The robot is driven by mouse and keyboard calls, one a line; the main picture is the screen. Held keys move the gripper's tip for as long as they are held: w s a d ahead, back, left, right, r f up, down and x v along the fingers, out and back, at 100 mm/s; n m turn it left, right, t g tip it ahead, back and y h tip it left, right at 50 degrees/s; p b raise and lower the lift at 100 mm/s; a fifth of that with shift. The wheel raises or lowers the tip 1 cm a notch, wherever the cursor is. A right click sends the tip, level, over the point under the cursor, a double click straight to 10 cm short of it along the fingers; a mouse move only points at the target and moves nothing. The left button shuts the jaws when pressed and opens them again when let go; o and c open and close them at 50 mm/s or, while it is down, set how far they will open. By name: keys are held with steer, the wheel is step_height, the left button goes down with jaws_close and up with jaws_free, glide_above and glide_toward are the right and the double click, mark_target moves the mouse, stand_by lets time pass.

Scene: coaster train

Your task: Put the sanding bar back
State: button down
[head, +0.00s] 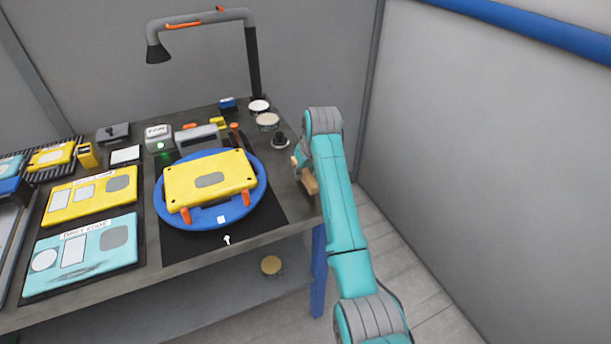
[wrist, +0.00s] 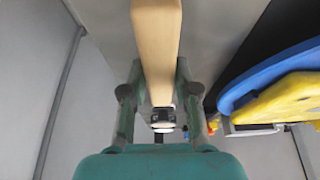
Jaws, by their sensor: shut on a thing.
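The sanding bar (wrist: 157,40) is a tan, wood-coloured block. My gripper (wrist: 158,78) is shut on it, one finger on each side, and the bar points away from the palm in the wrist view. In the head view the bar (head: 309,183) shows at the right edge of the workbench (head: 282,240), left of my teal arm. My arm hides most of the gripper there. I cannot tell whether the bar touches the bench top.
A small black knob-like item (head: 280,141) stands just behind the bar. A blue round turntable (head: 250,207) carries a yellow panel (head: 185,180) to the left. Round tins (head: 267,120) stand at the back right. The grey wall (head: 490,150) is right of my arm.

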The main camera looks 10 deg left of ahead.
steer(key=shift+f, duration=0.9)
steer(key=shift+f, duration=0.15)
steer(key=c, duration=0.9)
jaws_free()
steer(key=shift+o, duration=0.2)
steer(key=shift+a, duration=0.1)
steer(key=v, duration=1.2)
